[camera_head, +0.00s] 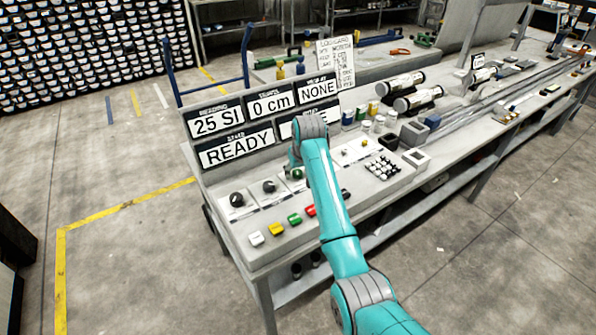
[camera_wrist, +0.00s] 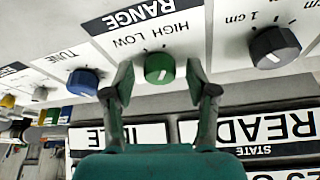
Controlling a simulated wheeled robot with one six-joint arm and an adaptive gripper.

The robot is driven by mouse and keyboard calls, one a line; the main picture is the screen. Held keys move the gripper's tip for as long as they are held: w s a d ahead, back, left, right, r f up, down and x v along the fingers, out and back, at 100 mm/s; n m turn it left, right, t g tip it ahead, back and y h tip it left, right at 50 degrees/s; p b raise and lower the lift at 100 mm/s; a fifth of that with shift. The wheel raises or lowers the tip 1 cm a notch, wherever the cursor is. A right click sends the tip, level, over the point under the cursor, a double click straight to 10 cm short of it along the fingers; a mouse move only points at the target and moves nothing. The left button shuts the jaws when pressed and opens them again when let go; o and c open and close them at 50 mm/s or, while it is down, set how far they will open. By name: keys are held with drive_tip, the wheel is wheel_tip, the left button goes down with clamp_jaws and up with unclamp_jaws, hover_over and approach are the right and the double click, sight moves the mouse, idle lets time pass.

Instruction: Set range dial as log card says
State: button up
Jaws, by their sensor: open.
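The range dial is a green knob (camera_wrist: 159,67) under an upside-down RANGE label with HIGH and LOW in the wrist view. Its white mark is visible, but I cannot tell for certain which word it points at. My gripper (camera_wrist: 160,73) is open, one finger on each side of the knob, with gaps showing. In the head view my arm covers most of the gripper and partly hides the dial. The log card (camera_head: 337,63) stands upright behind the console; its handwriting is too small to read.
A blue TUNE knob (camera_wrist: 83,82) and a dark cm knob (camera_wrist: 275,47) flank the dial. Display boards (camera_head: 235,148) read 25 SI, 0 cm, NONE and READY.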

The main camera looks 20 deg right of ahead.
drive_tip(key=shift+c, duration=0.2)
clamp_jaws()
drive_tip(key=shift+n, duration=0.4)
drive_tip(key=n+y, duration=0.1)
drive_tip(key=n, duration=0.1)
drive_tip(key=n+y, duration=0.1)
drive_tip(key=n, duration=0.1)
drive_tip(key=shift+d+n+g, duration=0.2)
drive_tip(key=shift+n+g, duration=0.1)
drive_tip(key=shift+n, duration=0.1)
drive_tip(key=n+g, duration=0.1)
drive_tip(key=n, duration=0.2)
drive_tip(key=n+y, duration=0.1)
drive_tip(key=n, duration=0.2)
drive_tip(key=shift+w+g+y, duration=0.15)
drive_tip(key=shift+g+y, duration=0.15)
drive_tip(key=shift+g, duration=0.1)
drive_tip(key=shift+n, duration=0.3)
